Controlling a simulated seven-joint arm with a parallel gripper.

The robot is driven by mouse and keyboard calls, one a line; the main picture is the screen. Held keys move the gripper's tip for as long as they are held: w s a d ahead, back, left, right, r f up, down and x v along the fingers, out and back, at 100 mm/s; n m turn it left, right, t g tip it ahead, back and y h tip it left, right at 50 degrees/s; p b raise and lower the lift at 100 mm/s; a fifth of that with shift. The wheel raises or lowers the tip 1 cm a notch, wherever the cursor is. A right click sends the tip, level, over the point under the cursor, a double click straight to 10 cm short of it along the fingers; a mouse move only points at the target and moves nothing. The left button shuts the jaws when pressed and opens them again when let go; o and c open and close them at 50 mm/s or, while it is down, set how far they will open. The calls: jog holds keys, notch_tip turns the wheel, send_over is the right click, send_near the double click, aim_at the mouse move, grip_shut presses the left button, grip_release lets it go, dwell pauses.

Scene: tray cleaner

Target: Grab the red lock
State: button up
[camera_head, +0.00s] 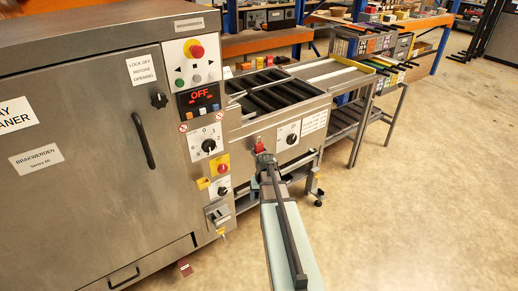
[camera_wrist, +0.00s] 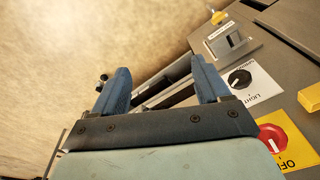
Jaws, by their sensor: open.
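Dark bars of the machine frame show behind the gap. I do not make out the lock in the wrist view.
The steel tray cleaner (camera_head: 90,110) stands at left. Its red-and-yellow OFF switch (camera_wrist: 272,140) and black LIGHT knob (camera_wrist: 239,79) are right of my fingers in the wrist view. A conveyor (camera_head: 330,72) extends behind. Floor at right is clear.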

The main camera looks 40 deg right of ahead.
jog(key=w+d+r+t, duration=0.1)
jog(key=w+d+r, duration=0.35)
jog(key=r, duration=0.25)
jog(key=w+d+r+n+t, duration=0.1)
jog(key=w+d+r, duration=0.35)
jog(key=r, duration=0.25)
jog(key=w+d+r+t, duration=0.1)
jog(key=w+d+r, duration=0.35)
jog(key=r, duration=0.25)
jog(key=n, duration=0.5)
send_near(259, 143)
jog(key=x, duration=0.4)
jog(key=shift+s+a+f, duration=0.25)
jog(key=shift+f, duration=0.3)
jog(key=shift+w+x, duration=0.15)
jog(key=shift+x, duration=1.15)
jog(key=shift+w+x, duration=0.15)
jog(key=shift+x, duration=1.15)
jog(key=shift+d+r, duration=0.15)
jog(key=c, duration=1.1)
jog(key=shift+r, duration=0.15)
